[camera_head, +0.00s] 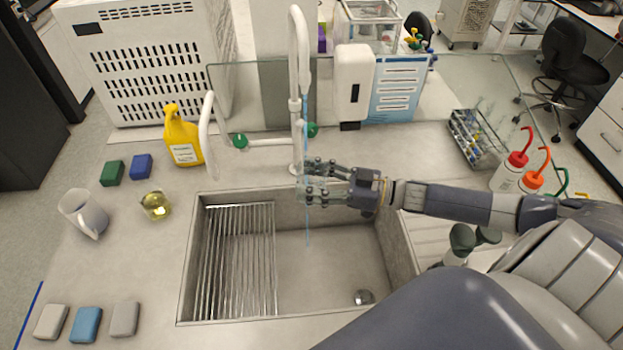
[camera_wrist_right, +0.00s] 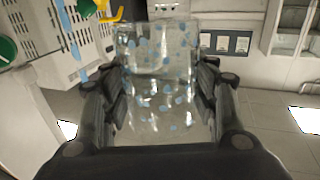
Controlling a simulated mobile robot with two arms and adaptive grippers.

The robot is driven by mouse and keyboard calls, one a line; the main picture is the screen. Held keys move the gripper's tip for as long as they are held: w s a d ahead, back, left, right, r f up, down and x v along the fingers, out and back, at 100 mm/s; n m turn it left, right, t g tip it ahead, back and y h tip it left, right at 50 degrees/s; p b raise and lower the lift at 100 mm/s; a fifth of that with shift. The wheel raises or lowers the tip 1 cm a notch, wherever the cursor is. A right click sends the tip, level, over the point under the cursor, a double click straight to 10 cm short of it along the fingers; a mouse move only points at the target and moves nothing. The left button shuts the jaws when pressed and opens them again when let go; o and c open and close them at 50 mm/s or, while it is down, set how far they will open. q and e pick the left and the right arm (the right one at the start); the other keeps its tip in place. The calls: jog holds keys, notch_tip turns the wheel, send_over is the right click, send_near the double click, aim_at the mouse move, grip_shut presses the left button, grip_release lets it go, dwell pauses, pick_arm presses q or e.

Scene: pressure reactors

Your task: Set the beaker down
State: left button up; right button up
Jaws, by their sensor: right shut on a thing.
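A clear glass beaker (camera_wrist_right: 160,62) with pale blue droplets fills the space between the fingers of my right gripper (camera_wrist_right: 165,95) in the right wrist view. In the head view my right gripper (camera_head: 318,183) is shut on it over the back part of the sink (camera_head: 186,270), below the white tap (camera_head: 299,60). A thin blue stream of water falls from the tap past the fingers into the basin. The beaker is hardly visible in the head view, behind the fingers. My left gripper is not in view.
A wire rack (camera_head: 235,262) covers the sink's left side. A tube rack (camera_head: 474,138) and wash bottles (camera_head: 509,172) stand right. Bare counter lies left of the sink.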

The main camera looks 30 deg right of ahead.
aim_at(316, 184)
jog(key=shift+a+r, duration=0.3)
jog(key=shift+a, duration=0.2)
jog(key=shift+s+d+r+m+t+h, duration=0.1)
jog(key=shift+s+r+m+t+h, duration=0.3)
jog(key=shift+m+t+h, duration=0.25)
jog(key=shift+s+a+r+m+t+h, duration=0.1)
jog(key=shift+a+r+m+t+h, duration=0.55)
jog(key=shift+a+h, duration=0.3)
jog(key=s+a+r+m+t+h, duration=0.2)
jog(key=a+r+m+h, duration=0.4)
jog(key=h, duration=0.3)
jog(key=shift+s+a+r+t, duration=0.15)
jog(key=shift+s+r+t, duration=0.15)
jog(key=shift+r, duration=0.3)
jog(key=shift+h, duration=0.4)
